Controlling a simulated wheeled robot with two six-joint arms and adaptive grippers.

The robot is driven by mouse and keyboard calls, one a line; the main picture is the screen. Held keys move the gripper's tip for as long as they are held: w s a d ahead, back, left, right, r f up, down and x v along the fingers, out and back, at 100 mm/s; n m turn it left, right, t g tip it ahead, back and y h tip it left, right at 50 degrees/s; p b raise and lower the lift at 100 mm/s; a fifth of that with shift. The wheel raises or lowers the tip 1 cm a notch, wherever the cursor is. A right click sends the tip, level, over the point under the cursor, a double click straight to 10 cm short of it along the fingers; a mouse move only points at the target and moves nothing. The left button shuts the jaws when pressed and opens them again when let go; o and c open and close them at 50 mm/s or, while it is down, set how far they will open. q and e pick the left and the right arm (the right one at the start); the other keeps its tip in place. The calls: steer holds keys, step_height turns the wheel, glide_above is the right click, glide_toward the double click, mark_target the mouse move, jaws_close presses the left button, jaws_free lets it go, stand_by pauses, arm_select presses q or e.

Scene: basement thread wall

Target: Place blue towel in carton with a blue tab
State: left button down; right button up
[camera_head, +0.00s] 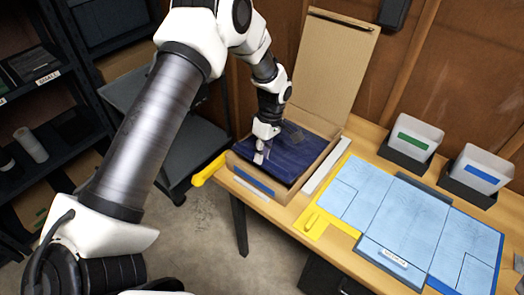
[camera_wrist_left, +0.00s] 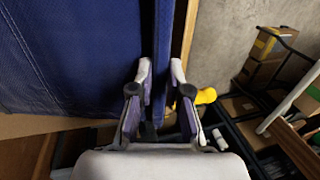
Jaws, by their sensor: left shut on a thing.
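The dark blue towel (camera_head: 295,143) lies inside the open cardboard carton (camera_head: 318,168), whose tall lid (camera_head: 335,65) stands up at the back. A blue tab (camera_head: 253,181) is on the carton's front side. My left gripper (camera_head: 261,157) reaches down at the towel's front left part. In the left wrist view the towel (camera_wrist_left: 75,55) fills the upper left, and my left gripper (camera_wrist_left: 160,75) is shut on a narrow blue fold of it, close to the carton's edge (camera_wrist_left: 188,30). The pinched part is partly hidden by the fingers. My right gripper is not in view.
A yellow-handled tool (camera_head: 207,170) lies at the table's left edge. Dark shelves (camera_head: 50,110) are at left.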

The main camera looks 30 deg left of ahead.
arm_select(q)
steer(key=shift+w+f, duration=0.1)
steer(key=shift+f, duration=0.1)
steer(key=shift+s+r, duration=0.15)
steer(key=shift+s, duration=0.1)
steer(key=shift+f, duration=0.2)
steer(key=c, duration=1.1)
jaws_free()
steer(key=shift+w+f, duration=0.1)
steer(key=shift+w, duration=0.05)
steer(key=shift+c, duration=0.2)
steer(key=shift+r, duration=0.25)
steer(key=b+v, duration=0.3)
steer(key=v, duration=0.9)
